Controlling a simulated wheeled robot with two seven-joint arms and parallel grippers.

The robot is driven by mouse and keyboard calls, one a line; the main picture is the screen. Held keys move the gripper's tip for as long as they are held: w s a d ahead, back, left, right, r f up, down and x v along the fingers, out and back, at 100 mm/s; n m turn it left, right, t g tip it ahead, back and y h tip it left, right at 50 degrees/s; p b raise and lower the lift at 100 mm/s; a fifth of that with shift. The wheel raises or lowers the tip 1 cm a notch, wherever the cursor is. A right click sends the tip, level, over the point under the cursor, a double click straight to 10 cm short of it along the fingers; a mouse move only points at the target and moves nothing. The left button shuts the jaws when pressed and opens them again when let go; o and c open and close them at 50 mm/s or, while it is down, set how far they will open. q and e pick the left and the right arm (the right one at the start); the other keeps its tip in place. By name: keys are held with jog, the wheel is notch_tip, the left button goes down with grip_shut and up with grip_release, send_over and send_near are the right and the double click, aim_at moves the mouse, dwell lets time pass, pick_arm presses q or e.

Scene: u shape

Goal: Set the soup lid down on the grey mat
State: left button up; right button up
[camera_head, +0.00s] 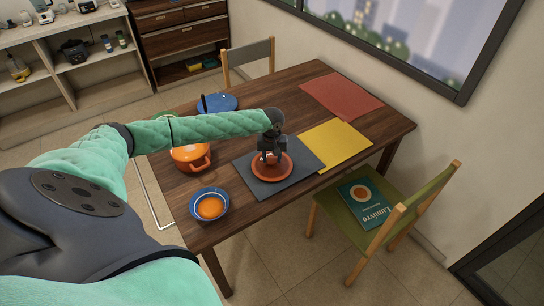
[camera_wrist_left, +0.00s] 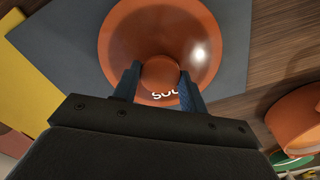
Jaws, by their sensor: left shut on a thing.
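The soup lid (camera_head: 272,172) is a round orange-brown lid with white lettering, partly hidden in the left wrist view (camera_wrist_left: 190,30). It is over the grey mat (camera_head: 299,148), within its outline; I cannot tell whether it touches the mat. My left gripper (camera_head: 270,158) is above the lid and shut on its round knob (camera_wrist_left: 160,74), with a blue finger on each side (camera_wrist_left: 157,84). The mat also shows around the lid in the left wrist view (camera_wrist_left: 65,50). My right gripper is not in view.
An orange pot (camera_head: 190,157) stands left of the mat, under my left arm. A blue bowl of orange soup (camera_head: 209,205) is at the near left of the table. A yellow mat (camera_head: 336,145) and a red mat (camera_head: 341,95) lie bare to the right.

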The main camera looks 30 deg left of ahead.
aim_at(272, 159)
pick_arm(q)
jog(key=o, duration=1.1)
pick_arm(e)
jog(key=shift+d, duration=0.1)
pick_arm(q)
jog(key=shift+r, duration=0.15)
notch_tip(272, 159, up, 12)
jog(key=b, duration=0.4)
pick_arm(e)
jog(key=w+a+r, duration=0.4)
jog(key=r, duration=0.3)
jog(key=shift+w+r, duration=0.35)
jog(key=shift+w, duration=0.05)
pick_arm(q)
jog(key=shift+f, duration=0.2)
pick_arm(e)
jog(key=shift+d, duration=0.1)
